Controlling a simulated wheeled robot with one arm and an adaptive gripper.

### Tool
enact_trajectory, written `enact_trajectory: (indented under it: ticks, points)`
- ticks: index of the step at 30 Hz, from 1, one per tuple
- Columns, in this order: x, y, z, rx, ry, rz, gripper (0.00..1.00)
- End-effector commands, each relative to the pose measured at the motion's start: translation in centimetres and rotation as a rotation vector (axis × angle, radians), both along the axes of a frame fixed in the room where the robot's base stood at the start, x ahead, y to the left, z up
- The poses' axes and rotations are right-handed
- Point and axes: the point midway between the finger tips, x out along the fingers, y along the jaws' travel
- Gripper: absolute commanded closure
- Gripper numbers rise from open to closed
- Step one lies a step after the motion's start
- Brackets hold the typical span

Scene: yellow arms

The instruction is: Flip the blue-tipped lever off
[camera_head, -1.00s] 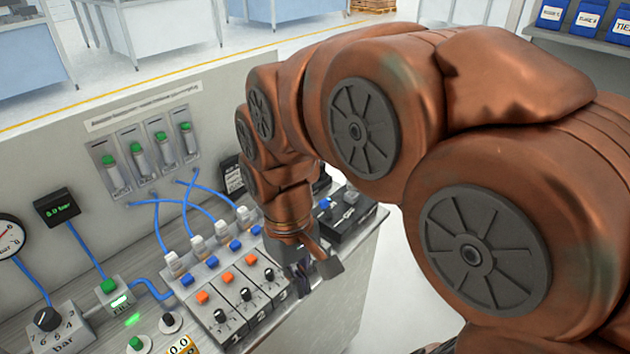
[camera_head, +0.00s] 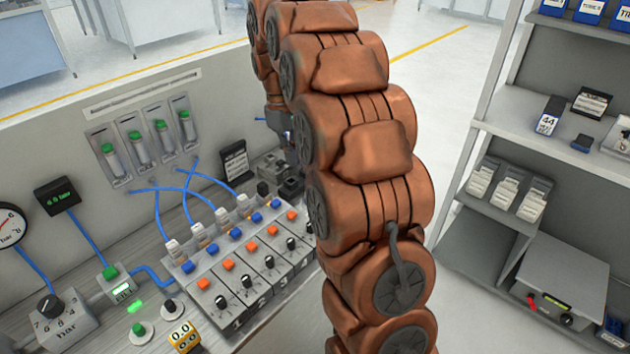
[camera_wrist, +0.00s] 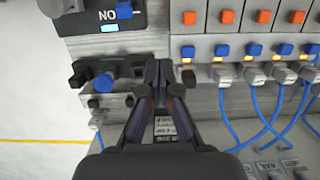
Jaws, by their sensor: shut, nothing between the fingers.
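In the wrist view, a blue-tipped lever (camera_wrist: 103,83) sticks out from a grey block left of my fingers. I cannot tell its on or off position. My gripper (camera_wrist: 160,70) is shut and empty, with its dark fingertips to the right of the lever and apart from it. In the head view my arm hides the lever and most of my gripper.
A valve row with orange buttons (camera_head: 251,251), blue buttons (camera_head: 221,250) and hoses (camera_head: 166,218) lies beside the lever block. A dark box with a blue button (camera_wrist: 123,10) is beyond it in the wrist view. Shelves (camera_head: 500,220) stand at the right.

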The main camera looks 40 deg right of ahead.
Motion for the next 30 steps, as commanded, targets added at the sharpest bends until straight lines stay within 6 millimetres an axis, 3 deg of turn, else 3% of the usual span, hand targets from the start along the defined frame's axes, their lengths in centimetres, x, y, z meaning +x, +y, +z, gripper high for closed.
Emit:
enact_trajectory:
  ticks: [3, 9, 23, 30]
  points:
    - [1.8, -1.9, -0.6, -0.001, 0.002, 0.006, 1.0]
    - [3.1, -3.6, -1.1, -0.005, 0.003, 0.015, 1.0]
    - [3.3, -3.8, -1.2, -0.005, 0.004, 0.017, 1.0]
    - [2.9, -3.9, -2.6, -0.003, 0.01, 0.016, 1.0]
